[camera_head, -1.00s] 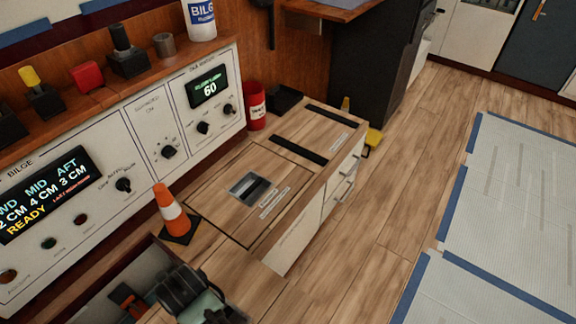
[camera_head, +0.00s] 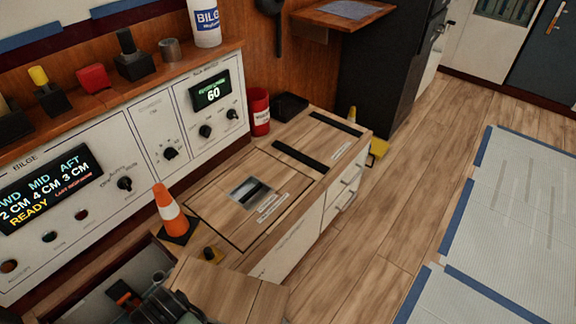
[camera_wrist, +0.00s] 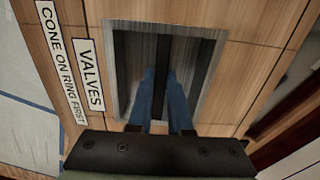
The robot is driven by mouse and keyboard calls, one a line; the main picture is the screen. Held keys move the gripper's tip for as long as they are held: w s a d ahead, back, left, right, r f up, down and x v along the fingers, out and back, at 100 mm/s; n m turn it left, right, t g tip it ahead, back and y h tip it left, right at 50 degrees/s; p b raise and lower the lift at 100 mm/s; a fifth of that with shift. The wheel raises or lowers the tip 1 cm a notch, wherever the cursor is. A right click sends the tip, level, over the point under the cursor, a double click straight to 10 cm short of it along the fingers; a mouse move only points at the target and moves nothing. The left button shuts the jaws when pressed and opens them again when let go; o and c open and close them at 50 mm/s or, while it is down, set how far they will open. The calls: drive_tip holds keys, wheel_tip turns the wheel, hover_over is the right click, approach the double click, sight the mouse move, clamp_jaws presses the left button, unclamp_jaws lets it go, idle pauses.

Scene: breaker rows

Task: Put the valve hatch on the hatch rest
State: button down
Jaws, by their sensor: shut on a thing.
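The valve hatch (camera_wrist: 258,32) is a wooden panel with a metal plate, a dark slot and the labels "VALVES" and "CONE ON RING FIRST". My gripper (camera_wrist: 160,76) has its blue fingers close together in the slot, shut on the hatch. In the head view a wooden panel (camera_head: 240,294), apparently this hatch, shows at bottom left, with my dark gripper partly cut off at the frame edge. Two black strips (camera_head: 300,156), apparently the hatch rest, lie across the cabinet top further back, bare, beside a small label I cannot read.
Another hatch (camera_head: 215,222) with a metal plate lies in the cabinet top between. An orange cone (camera_head: 171,212) stands at its left. A red can (camera_head: 260,112) and a black tray (camera_head: 290,105) stand near the strips. An open compartment (camera_head: 92,290) shows at bottom left.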

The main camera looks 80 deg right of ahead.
drive_tip(key=w+a+r+n, duration=0.1)
drive_tip(key=w+a+n, duration=0.1)
drive_tip(key=n, duration=0.1)
drive_tip(key=w+a+r+n, duration=0.1)
drive_tip(key=w+a+n, duration=0.1)
drive_tip(key=a+n, duration=0.1)
drive_tip(key=w+a+r+n, duration=0.1)
drive_tip(key=w+a+n, duration=0.1)
drive_tip(key=a+n, duration=0.1)
drive_tip(key=shift+w+a+r+n, duration=0.2)
drive_tip(key=shift+a+r+n, duration=0.05)
drive_tip(key=shift+r+n, duration=0.15)
drive_tip(key=w+a+r+n, duration=0.3)
drive_tip(key=w+a+n, duration=0.3)
drive_tip(key=a+n, duration=0.2)
drive_tip(key=shift+a+r+n, duration=0.3)
drive_tip(key=shift+a+n, duration=0.1)
drive_tip(key=shift+n, duration=0.7)
drive_tip(key=shift+d, duration=0.1)
